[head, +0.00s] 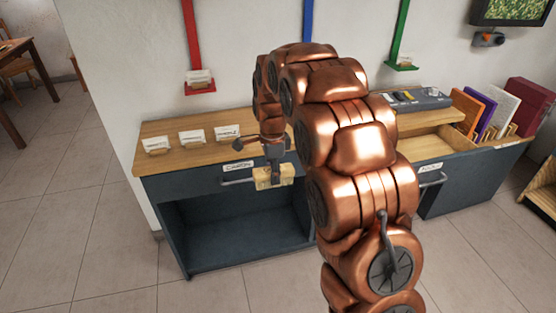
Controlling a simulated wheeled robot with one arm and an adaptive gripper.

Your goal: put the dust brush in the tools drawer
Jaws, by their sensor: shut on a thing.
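My gripper (273,164) points down in front of the left cabinet. It is shut on a pale tan, blocky thing that looks like the dust brush (275,178). The brush is held in front of the left drawer (210,177), near its handle; whether it touches the front is unclear. That drawer is shut, and its label seems to read "CARTON".
Several labelled card holders (191,138) stand on the left wooden top (170,127). Upright folders (483,112) and a dark red box (530,105) stand at the right. An open dark shelf (235,225) lies below the left drawer. Floor (100,240) at left is clear.

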